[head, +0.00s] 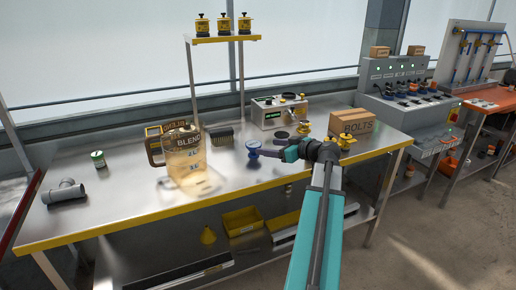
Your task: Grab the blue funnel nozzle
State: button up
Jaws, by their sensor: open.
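A small blue piece with a round, pale top (252,146), which looks like the blue funnel nozzle, is on the metal workbench (110,205), right of the blender jug. My gripper (264,154) is at the end of my teal arm, low over the bench and just right of the blue piece. The gripper and the blue piece overlap in the picture, so I cannot tell whether they touch. The jaws are open; the fingertips are too small to make out clearly.
The large clear jug (187,165) stands left of my gripper. A cardboard BOLTS box (352,123) and a white device (278,112) stand behind. A grey pipe fitting (64,192) and a green can (98,159) are at the left. The bench front is clear.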

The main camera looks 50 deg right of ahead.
aim_at(258, 146)
jog(key=shift+x, duration=2.2)
jog(key=shift+p+x, duration=0.4)
jog(key=shift+x, duration=2.25)
jog(key=shift+f, duration=0.1)
jog(key=c, duration=1)
